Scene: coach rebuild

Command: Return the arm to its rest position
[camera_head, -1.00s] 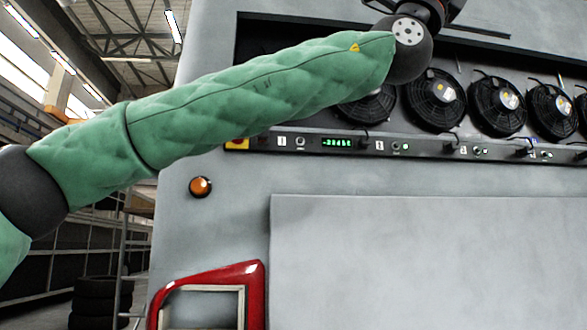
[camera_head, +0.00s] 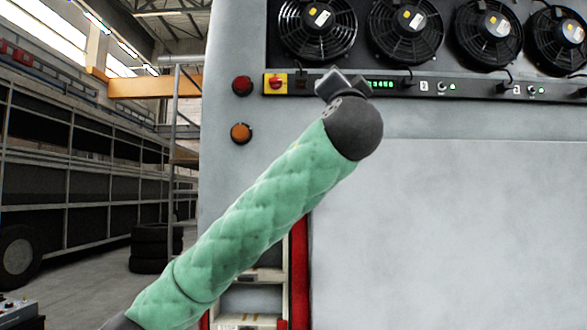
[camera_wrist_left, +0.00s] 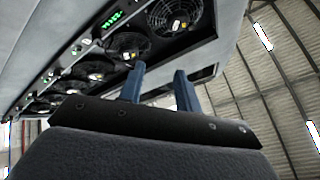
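My left arm, in a green quilted sleeve, rises from the bottom left in the head view to a dark round wrist. My left gripper (camera_head: 342,84) shows there only as a small dark shape in front of the control strip (camera_head: 445,88). In the left wrist view my left gripper (camera_wrist_left: 160,72) has two blue fingers standing apart with nothing between them, so it is open and empty. The wrist camera looks upward past the fan panel (camera_wrist_left: 60,78) toward the roof. My right gripper is in neither view.
A grey coach body wall (camera_head: 450,230) fills the right, with several black fans (camera_head: 405,25) above the strip. Red (camera_head: 242,86) and orange (camera_head: 240,132) round lights sit on its left part. A red-framed opening (camera_head: 300,270) is partly behind my arm. Stacked tyres (camera_head: 150,248) stand left.

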